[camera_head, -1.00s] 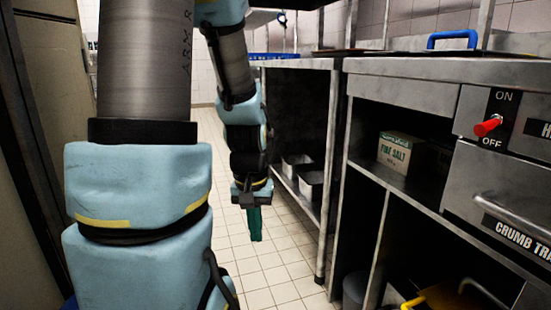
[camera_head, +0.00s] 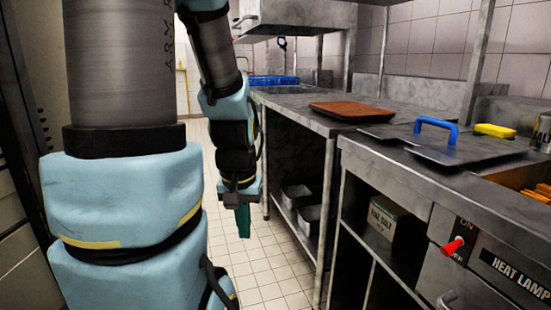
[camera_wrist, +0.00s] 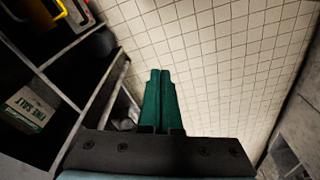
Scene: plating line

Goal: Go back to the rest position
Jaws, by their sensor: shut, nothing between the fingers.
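My gripper (camera_head: 243,222) hangs pointing down over the tiled floor, left of the steel counters. In the wrist view my gripper (camera_wrist: 160,76) shows its two green fingers side by side, touching along their length. Nothing is held between them. Only floor tiles show beyond the fingertips.
Steel counters with open shelves run along the right. On top are a brown board (camera_head: 352,110), a flat plate with a blue handle (camera_head: 437,124) and a yellow sponge (camera_head: 494,130). A salt box (camera_head: 385,217) and metal pans (camera_head: 297,196) sit below. The tiled floor (camera_head: 262,262) is clear.

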